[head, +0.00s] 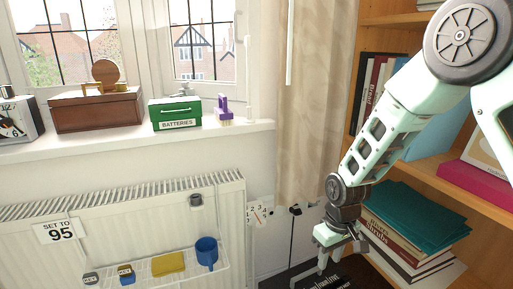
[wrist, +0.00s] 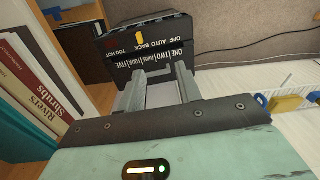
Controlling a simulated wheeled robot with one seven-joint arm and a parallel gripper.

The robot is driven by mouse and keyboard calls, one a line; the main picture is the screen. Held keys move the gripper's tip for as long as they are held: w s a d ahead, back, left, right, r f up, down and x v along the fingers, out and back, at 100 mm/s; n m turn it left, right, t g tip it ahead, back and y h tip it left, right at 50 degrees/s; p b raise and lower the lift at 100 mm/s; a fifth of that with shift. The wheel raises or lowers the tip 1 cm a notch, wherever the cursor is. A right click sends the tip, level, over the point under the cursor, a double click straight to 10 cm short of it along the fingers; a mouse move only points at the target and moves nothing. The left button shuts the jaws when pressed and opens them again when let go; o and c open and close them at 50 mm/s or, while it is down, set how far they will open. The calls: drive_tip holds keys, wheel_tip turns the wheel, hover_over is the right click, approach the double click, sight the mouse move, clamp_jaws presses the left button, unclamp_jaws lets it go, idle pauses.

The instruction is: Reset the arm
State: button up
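My arm reaches down from the upper right in the head view. My gripper (head: 338,260) hangs low between the radiator and the bookcase, pointing down. In the wrist view my gripper (wrist: 160,83) has its two fingers apart, with nothing held between them. Beyond the fingertips is a black box (wrist: 150,48) with white lettering and a yellow marker. In the head view a dark surface with white lettering (head: 322,283) shows at the bottom edge, below the gripper, partly cut off.
The bookcase (head: 485,195) with books (head: 415,220) stands close right of my gripper. The sill holds a wooden box (head: 95,112) and green box (head: 175,113).

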drive_tip(key=s+a+r+n, duration=0.1)
drive_tip(key=s+a+r, duration=0.6)
drive_tip(key=s+r, duration=0.35)
drive_tip(key=s+r+n, duration=0.1)
drive_tip(key=s+r, duration=0.2)
drive_tip(key=s, duration=0.5)
drive_tip(key=s+r+n, duration=0.1)
drive_tip(key=s+r, duration=0.2)
drive_tip(key=s, duration=0.4)
wheel_tip(320, 180, up, 18)
drive_tip(key=p, duration=1.8)
drive_tip(key=shift+s, duration=0.15)
